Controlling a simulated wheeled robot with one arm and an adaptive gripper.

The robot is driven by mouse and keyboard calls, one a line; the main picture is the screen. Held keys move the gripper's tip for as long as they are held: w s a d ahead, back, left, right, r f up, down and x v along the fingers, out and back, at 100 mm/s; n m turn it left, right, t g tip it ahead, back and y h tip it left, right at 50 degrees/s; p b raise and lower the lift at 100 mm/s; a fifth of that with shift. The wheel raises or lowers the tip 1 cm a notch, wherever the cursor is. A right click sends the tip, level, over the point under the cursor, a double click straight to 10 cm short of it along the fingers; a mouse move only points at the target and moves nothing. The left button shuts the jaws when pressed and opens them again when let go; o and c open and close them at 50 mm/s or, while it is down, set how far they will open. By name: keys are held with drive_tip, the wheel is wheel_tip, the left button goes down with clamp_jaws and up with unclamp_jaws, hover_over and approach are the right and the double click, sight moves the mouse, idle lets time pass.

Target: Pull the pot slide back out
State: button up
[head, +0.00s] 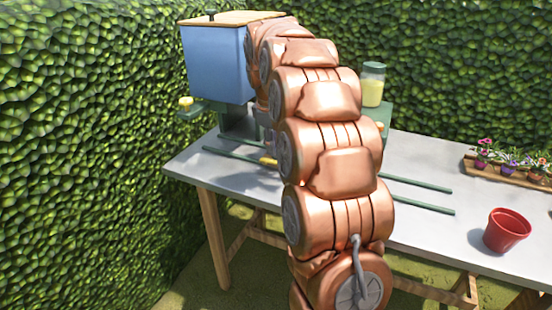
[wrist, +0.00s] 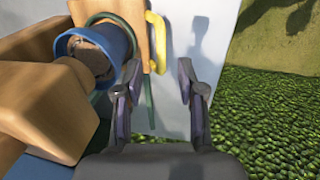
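In the wrist view a blue pot (wrist: 123,42) filled with brown soil sits within a green ring. A wooden board (wrist: 143,25) lies beside it and carries a yellow handle (wrist: 157,42), which I take to belong to the pot slide. My gripper (wrist: 159,65) is open and empty, its fingers spread on either side of the handle's near end and apart from it. In the head view a small yellow piece (head: 268,161) shows low beside my arm, near the green rails (head: 420,182). My arm hides the gripper and most of the slide there.
A blue bin (head: 218,65) with a wooden lid stands on a green frame at the back left. A green-lidded jar (head: 373,85) stands behind my arm. A red pot (head: 507,230) and a wooden flower tray (head: 510,175) are on the grey table's right. Hedges border the table.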

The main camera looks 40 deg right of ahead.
sight(276, 162)
drive_tip(key=f, duration=0.4)
drive_tip(key=d+f, duration=0.1)
drive_tip(key=f, duration=0.1)
drive_tip(key=shift+w, duration=0.25)
drive_tip(key=shift+r, duration=0.1)
clamp_jaws()
